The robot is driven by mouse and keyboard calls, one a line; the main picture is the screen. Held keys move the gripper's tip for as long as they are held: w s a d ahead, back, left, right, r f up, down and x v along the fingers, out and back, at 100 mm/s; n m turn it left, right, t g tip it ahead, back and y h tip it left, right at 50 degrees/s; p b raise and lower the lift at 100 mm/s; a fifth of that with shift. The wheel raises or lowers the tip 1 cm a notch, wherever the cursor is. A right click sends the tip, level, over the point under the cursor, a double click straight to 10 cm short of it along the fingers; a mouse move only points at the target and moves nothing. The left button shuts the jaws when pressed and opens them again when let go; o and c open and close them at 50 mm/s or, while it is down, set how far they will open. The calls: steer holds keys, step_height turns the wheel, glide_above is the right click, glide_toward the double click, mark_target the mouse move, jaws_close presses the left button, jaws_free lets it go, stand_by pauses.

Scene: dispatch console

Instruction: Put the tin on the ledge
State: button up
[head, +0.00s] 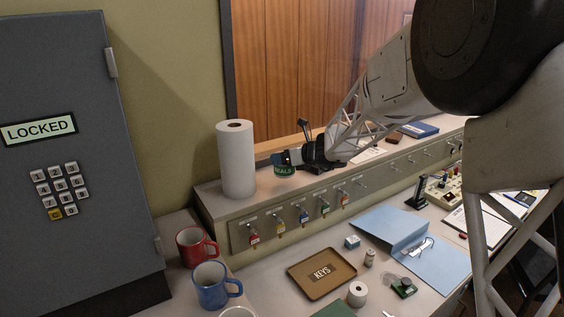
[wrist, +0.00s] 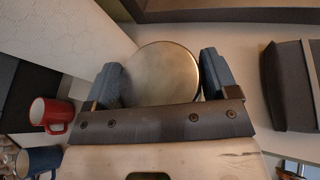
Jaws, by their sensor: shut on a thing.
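The tin (head: 285,171) is a short round can with a green band lettered in white, of which "EALS" shows. In the wrist view its round metallic lid (wrist: 163,72) sits between the two blue-grey fingers of my gripper (wrist: 161,85). My gripper, also in the head view (head: 287,158), is shut on the tin from its sides. The tin is upright at the ledge (head: 212,193), right of the paper roll. I cannot tell whether its base touches the ledge top. The gripper hides part of the tin.
The white paper roll (head: 237,160) stands on the ledge close left of the tin. Keys hang on the ledge's front face. Below are a red mug (head: 196,245), a blue mug (head: 213,285), a KEYS tray (head: 296,289) and a blue folder (head: 436,268). A grey locked cabinet (head: 70,120) stands left.

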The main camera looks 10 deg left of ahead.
steer(key=w, duration=0.1)
steer(key=w+a, duration=0.1)
steer(key=w, duration=0.1)
steer(key=w+a, duration=0.1)
steer(key=shift+w+f, duration=0.15)
steer(key=shift+w, duration=0.05)
steer(key=shift+f, duration=1.8)
steer(key=o, duration=1)
steer(key=shift+f, duration=0.15)
steer(key=shift+c, duration=0.2)
steer(key=shift+r, duration=0.2)
steer(key=v, duration=1.2)
